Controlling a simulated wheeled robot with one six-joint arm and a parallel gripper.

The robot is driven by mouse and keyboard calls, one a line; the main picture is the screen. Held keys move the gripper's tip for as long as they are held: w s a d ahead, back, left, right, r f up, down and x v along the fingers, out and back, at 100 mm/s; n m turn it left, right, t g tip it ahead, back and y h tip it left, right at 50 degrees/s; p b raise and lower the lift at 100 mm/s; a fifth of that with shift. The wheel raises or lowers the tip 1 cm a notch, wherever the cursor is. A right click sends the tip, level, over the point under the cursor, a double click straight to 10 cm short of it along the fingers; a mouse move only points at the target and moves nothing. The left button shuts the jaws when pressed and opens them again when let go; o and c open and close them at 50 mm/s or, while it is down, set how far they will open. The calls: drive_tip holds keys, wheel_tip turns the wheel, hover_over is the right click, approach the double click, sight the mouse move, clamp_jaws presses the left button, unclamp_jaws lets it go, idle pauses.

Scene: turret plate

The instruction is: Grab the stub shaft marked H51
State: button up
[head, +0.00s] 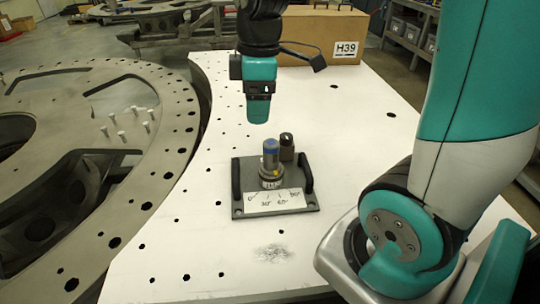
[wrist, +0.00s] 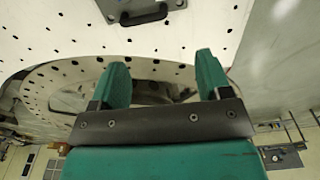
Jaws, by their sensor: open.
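A short grey shaft (head: 270,155) with a blue top stands upright in a dark fixture plate (head: 222,208) on the white table. I cannot read H51 on it. A dark knob-like post (head: 286,147) stands right behind it. My gripper (head: 258,116) hangs above and slightly behind the shaft, pointing down, apart from it. In the wrist view my gripper (wrist: 161,70) shows two green fingers spread apart with nothing between them. A dark plate edge with a handle (wrist: 137,14) shows at the top of the wrist view; the shaft is not visible there.
A white label (head: 275,200) with angle marks lies on the fixture's front, between two black handles. A cardboard box marked H39 (head: 318,30) stands at the back. A large holed metal ring (head: 150,190) lies left. The white table (head: 355,120) is clear right of the fixture.

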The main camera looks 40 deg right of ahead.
drive_tip(key=n, duration=0.1)
hover_over(271, 152)
drive_tip(key=w, duration=0.1)
drive_tip(key=shift+h, duration=0.3)
drive_tip(key=f, duration=0.3)
drive_tip(key=f+p, duration=0.1)
drive_tip(key=f, duration=0.3)
drive_tip(key=f+p, duration=0.1)
drive_tip(key=f, duration=0.3)
drive_tip(key=shift+d, duration=0.35)
drive_tip(key=shift+w+d+f+p, duration=0.15)
drive_tip(key=shift+f+p, duration=0.5)
drive_tip(key=shift+f, duration=0.9)
drive_tip(key=shift+w+d+f+p, duration=0.15)
drive_tip(key=shift+f+p, duration=0.45)
drive_tip(key=shift+f, duration=0.9)
drive_tip(key=shift+s, duration=0.1)
drive_tip(key=shift+d, duration=0.1)
clamp_jaws()
drive_tip(key=shift+r, duration=0.15)
